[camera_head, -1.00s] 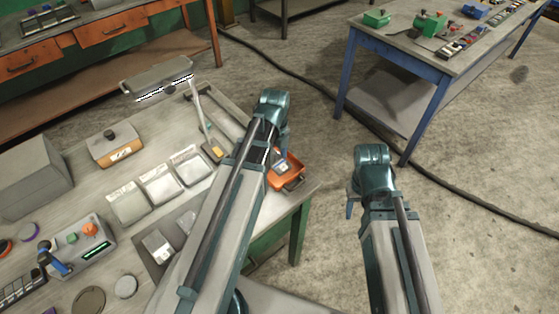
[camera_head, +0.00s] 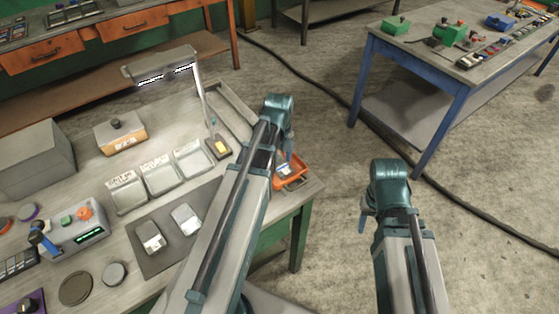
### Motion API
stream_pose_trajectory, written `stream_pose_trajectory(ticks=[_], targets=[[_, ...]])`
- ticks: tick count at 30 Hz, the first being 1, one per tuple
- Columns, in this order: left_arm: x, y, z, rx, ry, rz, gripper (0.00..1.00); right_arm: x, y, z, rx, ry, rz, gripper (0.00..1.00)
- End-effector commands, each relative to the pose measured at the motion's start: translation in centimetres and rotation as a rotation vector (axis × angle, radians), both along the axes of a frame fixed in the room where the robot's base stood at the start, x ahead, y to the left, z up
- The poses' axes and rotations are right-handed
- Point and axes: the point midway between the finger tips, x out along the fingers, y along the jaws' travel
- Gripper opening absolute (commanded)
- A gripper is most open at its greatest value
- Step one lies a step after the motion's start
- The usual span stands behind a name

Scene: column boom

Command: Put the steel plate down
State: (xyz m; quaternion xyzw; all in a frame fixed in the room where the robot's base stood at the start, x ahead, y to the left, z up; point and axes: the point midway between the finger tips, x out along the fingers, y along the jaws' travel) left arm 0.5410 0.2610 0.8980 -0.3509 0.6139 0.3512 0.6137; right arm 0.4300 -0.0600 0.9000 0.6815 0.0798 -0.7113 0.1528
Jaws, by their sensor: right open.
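I cannot pick out a steel plate for certain. Two small light-grey metallic pieces, a nearer one (camera_head: 150,237) and a farther one (camera_head: 186,218), lie on a dark grey mat (camera_head: 165,253) on the workbench. My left gripper (camera_head: 286,158) points down beside and over the orange tray (camera_head: 291,182) at the bench's right corner. Its own wrist hides most of it, so I cannot tell whether it holds anything. My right gripper (camera_head: 362,222) is open over the floor, right of the bench. Only one finger shows clearly, and I see nothing in it.
Three shallow bins (camera_head: 160,177) stand behind the mat. A blue-legged table (camera_head: 440,70) stands at the upper right. A cable (camera_head: 330,90) crosses the floor.

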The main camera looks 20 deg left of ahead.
Motion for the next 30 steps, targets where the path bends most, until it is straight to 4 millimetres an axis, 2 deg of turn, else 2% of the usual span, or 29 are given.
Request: stream_pose_trajectory(ticks=[1,3,17,23,30], targets=[[0.0,0.0,0.0,0.0,0.0,0.0,0.89,0.0,0.0,0.0,0.0,0.0,0.0,0.5],[0.0,0.0,0.0,0.0,0.0,0.0,1.0,0.0,0.0,0.0,0.0,0.0,0.0,0.5],[0.0,0.0,0.6,0.0,0.0,0.0,1.0,0.0,0.0,0.6,0.0,0.0,0.0,0.5],[0.0,0.0,2.5,0.0,0.0,0.0,1.0,0.0,0.0,2.5,0.0,0.0,0.0,0.5],[0.0,0.0,5.9,0.0,0.0,0.0,1.0,0.0,0.0,5.9,0.0,0.0,0.0,0.5]])
